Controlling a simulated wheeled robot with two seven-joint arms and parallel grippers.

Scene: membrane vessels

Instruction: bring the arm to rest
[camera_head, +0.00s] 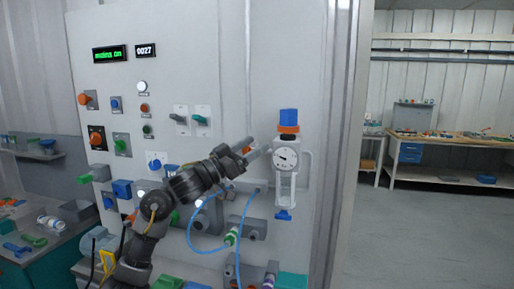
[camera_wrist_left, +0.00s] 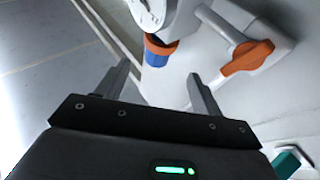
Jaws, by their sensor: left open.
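My left arm (camera_head: 180,190) reaches up and to the right in front of a light grey panel (camera_head: 220,60). Its gripper (camera_head: 262,148) is open and empty, close to the left side of a white gauge unit (camera_head: 287,180) with a round dial. A blue cap (camera_head: 288,115) on an orange ring tops the unit. In the left wrist view the two fingers (camera_wrist_left: 158,85) stand apart with nothing between them. Beyond them are the blue cap with its orange ring (camera_wrist_left: 157,52) and an orange lever (camera_wrist_left: 246,58). Contact with the gauge unit cannot be told. My right gripper is not in view.
Switches and knobs (camera_head: 122,145) cover the panel's left part. A blue hose (camera_head: 205,245) loops below my gripper near grey fittings. A teal bench (camera_head: 50,270) with loose parts stands at left. The floor (camera_head: 425,240) at right is open, with a workbench (camera_head: 450,145) behind.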

